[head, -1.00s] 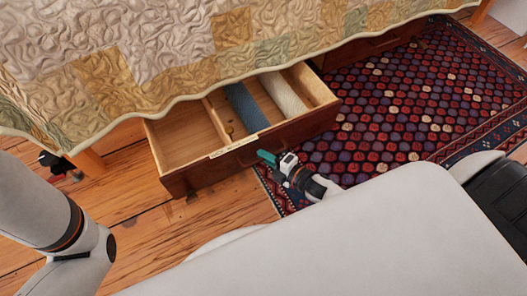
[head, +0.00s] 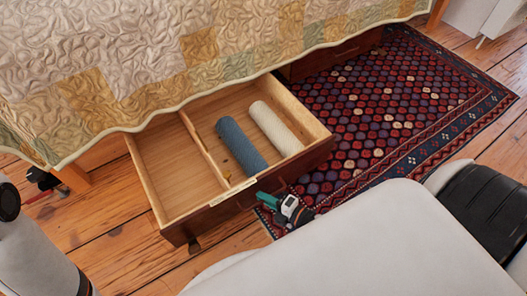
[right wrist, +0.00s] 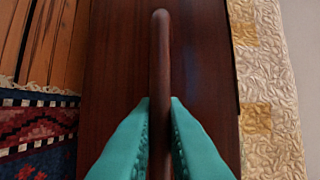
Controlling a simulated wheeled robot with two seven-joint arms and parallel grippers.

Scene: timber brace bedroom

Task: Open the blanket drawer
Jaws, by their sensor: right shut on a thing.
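The blanket drawer (head: 215,214) is dark reddish wood with a pale interior and stands well out from under the bed. A divider splits it into an empty left part and a right part with a blue roll (head: 241,146) and a cream roll (head: 275,128). A pale label sits on its front's top edge. My right gripper (head: 268,200) is at the drawer front. In the right wrist view its teal fingers (right wrist: 160,130) are shut around the dark bar handle (right wrist: 160,55), one on each side.
The quilted bed (head: 150,65) overhangs the drawer's back. A second drawer front (head: 335,53) is shut on the right. A patterned rug (head: 390,110) lies right of the drawer. A dark and red object (head: 42,178) is by the bed leg. Wooden floor is bare at left.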

